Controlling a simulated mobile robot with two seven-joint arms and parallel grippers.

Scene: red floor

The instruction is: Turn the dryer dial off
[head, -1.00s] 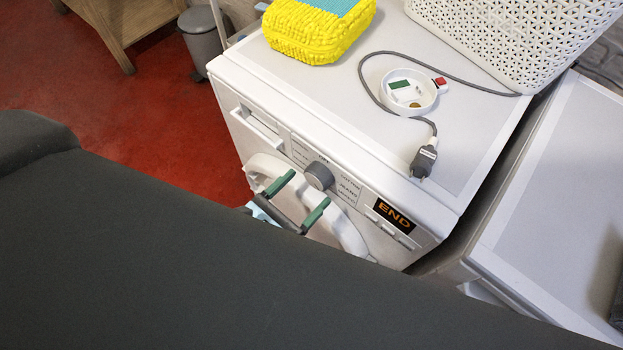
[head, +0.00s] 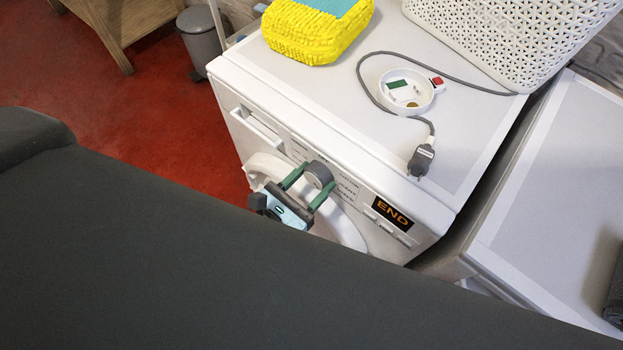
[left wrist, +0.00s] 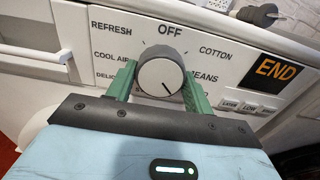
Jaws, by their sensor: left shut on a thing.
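The dryer (head: 330,110) is a white front-loading machine with a round grey dial (head: 319,174) on its front panel. In the left wrist view the dial (left wrist: 160,76) has a light face, and its dark pointer line slants to the lower right. My right gripper is not in view.
An END display (head: 393,214) is right of the dial. A second white machine (head: 550,200) stands at right.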

